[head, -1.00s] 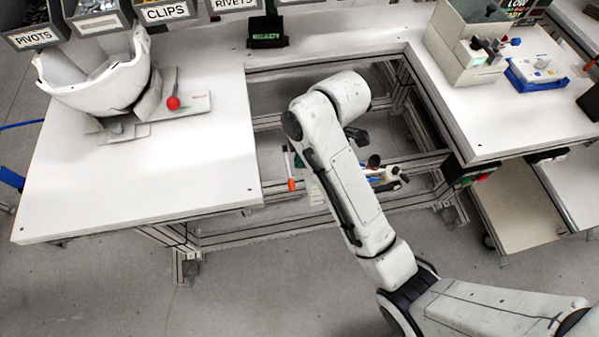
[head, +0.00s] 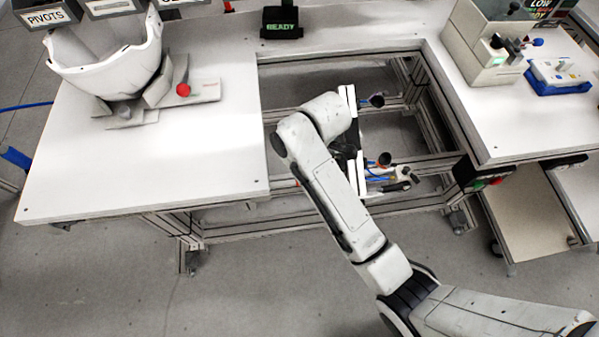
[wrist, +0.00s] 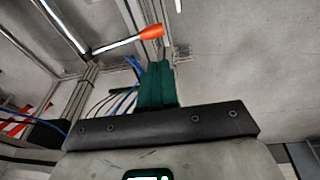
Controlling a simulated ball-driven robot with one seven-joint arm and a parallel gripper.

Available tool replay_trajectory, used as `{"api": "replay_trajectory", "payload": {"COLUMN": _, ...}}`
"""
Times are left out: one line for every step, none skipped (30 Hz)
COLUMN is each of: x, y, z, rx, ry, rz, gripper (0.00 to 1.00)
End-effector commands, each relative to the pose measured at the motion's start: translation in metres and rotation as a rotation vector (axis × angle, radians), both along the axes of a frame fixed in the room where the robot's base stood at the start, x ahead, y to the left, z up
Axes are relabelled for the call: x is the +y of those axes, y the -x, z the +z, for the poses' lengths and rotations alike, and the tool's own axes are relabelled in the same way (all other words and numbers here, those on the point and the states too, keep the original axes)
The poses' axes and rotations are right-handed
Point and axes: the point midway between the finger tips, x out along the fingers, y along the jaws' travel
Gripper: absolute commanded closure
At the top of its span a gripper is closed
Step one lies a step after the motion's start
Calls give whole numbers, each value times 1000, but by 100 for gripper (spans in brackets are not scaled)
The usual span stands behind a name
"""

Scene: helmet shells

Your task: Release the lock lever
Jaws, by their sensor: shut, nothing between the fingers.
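A lever with an orange-red grip (wrist: 151,32) and a thin metal rod shows in the wrist view, beside the bench framework. My gripper (wrist: 156,68) shows there with its green fingers shut and empty. The lever's grip appears just beyond the fingertips, with a small gap in the picture; the depth between them is unclear. In the head view my arm hides the fingers. A red ball knob (head: 183,89) stands on the grey fixture (head: 205,91) by the white helmet shell (head: 112,75). The frames do not settle which of the two is the lock lever.
The white bench (head: 140,165) at left and another bench surface (head: 490,125) at right flank an open gap with metal rails (head: 410,205). My arm reaches into this gap. A dark READY display (head: 281,22) and a blue-based device (head: 558,76) stand on the benches.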

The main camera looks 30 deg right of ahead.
Motion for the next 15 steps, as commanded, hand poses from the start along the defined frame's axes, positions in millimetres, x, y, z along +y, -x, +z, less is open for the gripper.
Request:
{"api": "replay_trajectory", "payload": {"x": 2, "y": -1, "z": -10, "rx": 4, "ry": 0, "rz": 1, "gripper": 100}}
{"api": "replay_trajectory", "payload": {"x": 3, "y": -2, "z": -16, "rx": 3, "ry": 1, "rz": 0, "gripper": 100}}
{"api": "replay_trajectory", "payload": {"x": 4, "y": -3, "z": -22, "rx": 3, "ry": 1, "rz": 0, "gripper": 100}}
{"api": "replay_trajectory", "payload": {"x": 2, "y": -4, "z": -27, "rx": 3, "ry": 1, "rz": -2, "gripper": 100}}
{"api": "replay_trajectory", "payload": {"x": 0, "y": -4, "z": -31, "rx": 3, "ry": 1, "rz": -3, "gripper": 100}}
{"api": "replay_trajectory", "payload": {"x": -1, "y": -5, "z": -36, "rx": 3, "ry": 1, "rz": -3, "gripper": 100}}
{"api": "replay_trajectory", "payload": {"x": -2, "y": -6, "z": -40, "rx": 2, "ry": 1, "rz": -2, "gripper": 100}}
{"api": "replay_trajectory", "payload": {"x": -3, "y": -6, "z": -43, "rx": 2, "ry": 1, "rz": -1, "gripper": 100}}
{"api": "replay_trajectory", "payload": {"x": -4, "y": -7, "z": -47, "rx": 1, "ry": 0, "rz": -1, "gripper": 100}}
{"api": "replay_trajectory", "payload": {"x": -5, "y": -7, "z": -50, "rx": 1, "ry": 0, "rz": -1, "gripper": 100}}
{"api": "replay_trajectory", "payload": {"x": -5, "y": -8, "z": -52, "rx": 1, "ry": 1, "rz": -1, "gripper": 100}}
{"api": "replay_trajectory", "payload": {"x": -6, "y": -8, "z": -54, "rx": 1, "ry": 1, "rz": -1, "gripper": 100}}
{"api": "replay_trajectory", "payload": {"x": -6, "y": -8, "z": -55, "rx": 1, "ry": 1, "rz": -1, "gripper": 100}}
{"api": "replay_trajectory", "payload": {"x": -7, "y": -8, "z": -57, "rx": 0, "ry": 0, "rz": -1, "gripper": 100}}
{"api": "replay_trajectory", "payload": {"x": -7, "y": -9, "z": -58, "rx": -1, "ry": 0, "rz": -1, "gripper": 100}}
